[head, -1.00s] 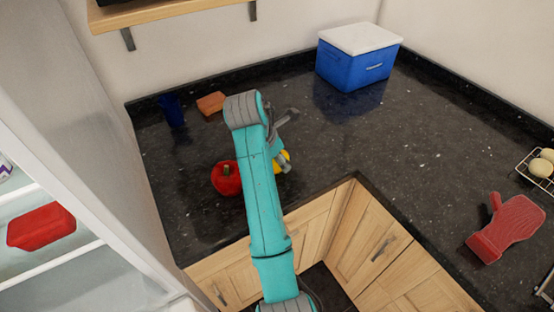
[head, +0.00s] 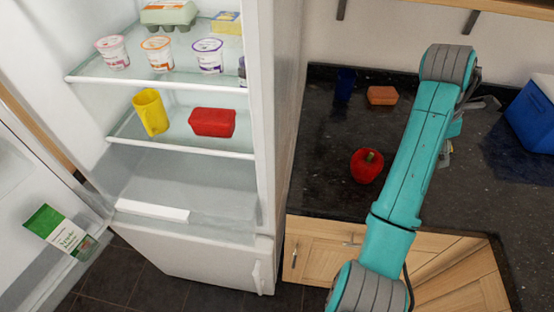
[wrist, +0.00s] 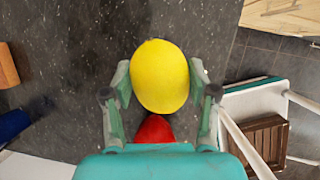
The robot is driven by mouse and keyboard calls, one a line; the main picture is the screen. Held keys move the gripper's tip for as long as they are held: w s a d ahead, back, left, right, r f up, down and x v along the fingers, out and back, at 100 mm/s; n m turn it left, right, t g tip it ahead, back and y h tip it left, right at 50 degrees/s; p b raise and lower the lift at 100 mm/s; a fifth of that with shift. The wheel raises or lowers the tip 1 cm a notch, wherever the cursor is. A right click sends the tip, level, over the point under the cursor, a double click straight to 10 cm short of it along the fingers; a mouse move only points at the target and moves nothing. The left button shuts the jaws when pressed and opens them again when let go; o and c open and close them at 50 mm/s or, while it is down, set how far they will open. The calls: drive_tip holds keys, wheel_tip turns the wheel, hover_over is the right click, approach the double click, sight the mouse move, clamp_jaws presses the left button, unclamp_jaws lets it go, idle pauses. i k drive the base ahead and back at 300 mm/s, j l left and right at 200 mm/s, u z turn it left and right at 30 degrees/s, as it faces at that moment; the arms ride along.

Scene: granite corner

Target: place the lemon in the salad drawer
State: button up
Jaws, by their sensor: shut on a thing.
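The yellow lemon (wrist: 160,72) fills the middle of the wrist view. My gripper (wrist: 160,84) is shut on it, with one finger against each side. In the head view the gripper (head: 446,152) is mostly behind my teal arm, over the counter, and the lemon is hidden there. The fridge stands open at the left of the head view. At its bottom, below the lower shelf, is a clear compartment with a white front strip (head: 152,211), which looks like the salad drawer. I cannot tell how far it is open.
A red pepper (head: 366,165), an orange block (head: 382,95) and a dark blue cup (head: 345,84) stand on the dark counter (head: 320,150). A yellow mug (head: 150,112) and red container (head: 212,122) are on the lower shelf. The open fridge door holds a carton (head: 60,232).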

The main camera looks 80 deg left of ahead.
sight(217, 205)
drive_tip(key=k+l+u, duration=0.2)
drive_tip(key=l, duration=0.2)
drive_tip(key=k+l+u, duration=0.2)
drive_tip(key=k+l, duration=0.15)
drive_tip(key=k+l+u, duration=0.2)
drive_tip(key=l+u, duration=0.25)
drive_tip(key=i+u, duration=0.3)
drive_tip(key=i+j, duration=0.05)
drive_tip(key=i, duration=0.05)
